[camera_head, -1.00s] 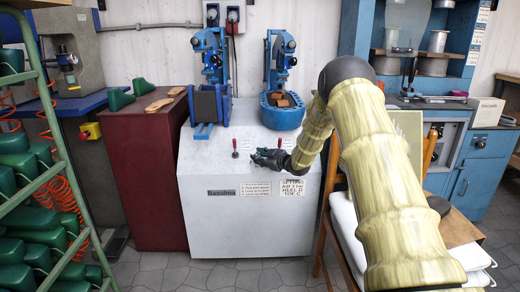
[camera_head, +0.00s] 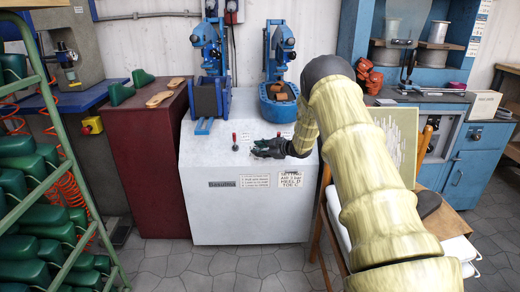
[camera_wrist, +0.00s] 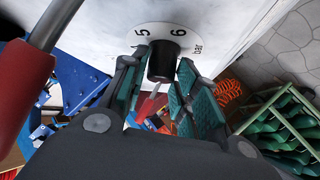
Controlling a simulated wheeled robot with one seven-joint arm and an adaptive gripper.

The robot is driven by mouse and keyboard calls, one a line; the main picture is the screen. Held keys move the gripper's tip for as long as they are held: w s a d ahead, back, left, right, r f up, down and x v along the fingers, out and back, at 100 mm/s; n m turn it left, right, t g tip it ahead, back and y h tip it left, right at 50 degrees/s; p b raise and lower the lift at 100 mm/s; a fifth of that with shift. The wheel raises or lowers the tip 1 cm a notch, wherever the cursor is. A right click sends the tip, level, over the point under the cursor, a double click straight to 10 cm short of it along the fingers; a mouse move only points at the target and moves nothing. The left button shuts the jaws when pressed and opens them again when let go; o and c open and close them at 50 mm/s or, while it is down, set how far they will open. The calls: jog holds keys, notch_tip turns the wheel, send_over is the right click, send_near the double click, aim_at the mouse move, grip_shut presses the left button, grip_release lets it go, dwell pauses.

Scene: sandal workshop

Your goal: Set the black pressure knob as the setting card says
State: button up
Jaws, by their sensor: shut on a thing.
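The black pressure knob (camera_wrist: 162,65) stands on a white dial plate (camera_wrist: 146,32) marked 5, 6 and bar in the wrist view. My gripper (camera_wrist: 160,88) is closed around the knob, one finger on each side. In the head view my gripper (camera_head: 266,150) is at the top front of the pale machine (camera_head: 210,160) and hides the knob. The setting card (camera_head: 290,179) on the machine's front reads AIR 3 bar, HEEL D, TOE C. The knob's pointer and the dial's other numbers cannot be made out.
Two blue press units (camera_head: 208,60) stand behind. A green rack (camera_head: 75,190) is at left, a chair (camera_head: 322,200) at right.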

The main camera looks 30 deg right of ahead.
jog(key=shift+f, duration=0.1)
jog(key=o, duration=1)
jog(key=v, duration=1.2)
